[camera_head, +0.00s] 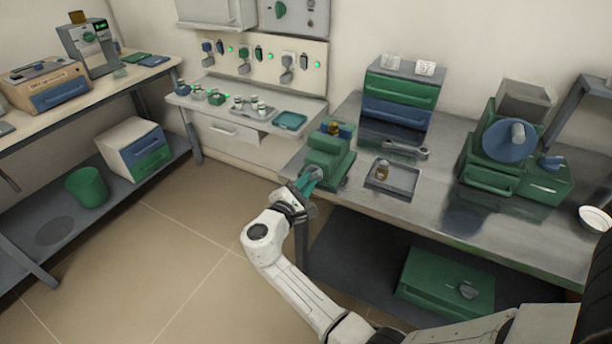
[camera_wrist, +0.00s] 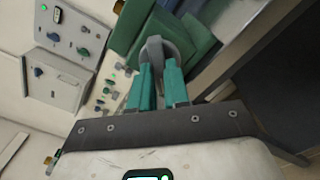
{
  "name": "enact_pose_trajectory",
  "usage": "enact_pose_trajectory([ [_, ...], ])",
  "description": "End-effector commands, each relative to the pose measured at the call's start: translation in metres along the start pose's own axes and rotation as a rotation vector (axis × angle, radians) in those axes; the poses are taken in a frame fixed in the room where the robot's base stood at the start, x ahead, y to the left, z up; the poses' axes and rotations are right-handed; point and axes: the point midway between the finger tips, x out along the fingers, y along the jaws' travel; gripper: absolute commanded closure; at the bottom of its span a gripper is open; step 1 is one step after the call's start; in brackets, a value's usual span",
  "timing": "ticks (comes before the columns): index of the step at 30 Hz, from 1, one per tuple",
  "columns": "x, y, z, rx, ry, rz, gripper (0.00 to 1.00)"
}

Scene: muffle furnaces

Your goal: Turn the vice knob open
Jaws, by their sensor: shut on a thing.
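The green vice (camera_head: 328,155) stands at the left end of the metal bench. Its grey knob (camera_head: 313,174) is on the side facing my arm. My gripper (camera_head: 306,184) has its teal fingers shut on the knob. In the wrist view, the knob (camera_wrist: 156,48) shows as a grey disc with a raised grip bar, and my gripper (camera_wrist: 157,70) has one finger on each side of that bar. The green vice body (camera_wrist: 190,25) is behind it. A small yellow and blue item sits at the top of the vice. The fingers partly cover the knob.
On the bench (camera_head: 440,200) are a grey tray (camera_head: 393,180) with a small bottle, a wrench (camera_head: 408,149), a green and blue drawer unit (camera_head: 398,95) and a green machine with a blue disc (camera_head: 510,140). Open floor (camera_head: 190,235) lies left of my arm.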

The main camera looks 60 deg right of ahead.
Motion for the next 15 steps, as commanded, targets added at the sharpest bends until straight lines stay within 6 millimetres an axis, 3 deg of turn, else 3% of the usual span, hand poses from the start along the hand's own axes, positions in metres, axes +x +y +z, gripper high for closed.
enact_pose_trajectory([
  [15, -0.0004, -0.0022, -0.0008, -0.273, 0.004, -0.002, 1.0],
])
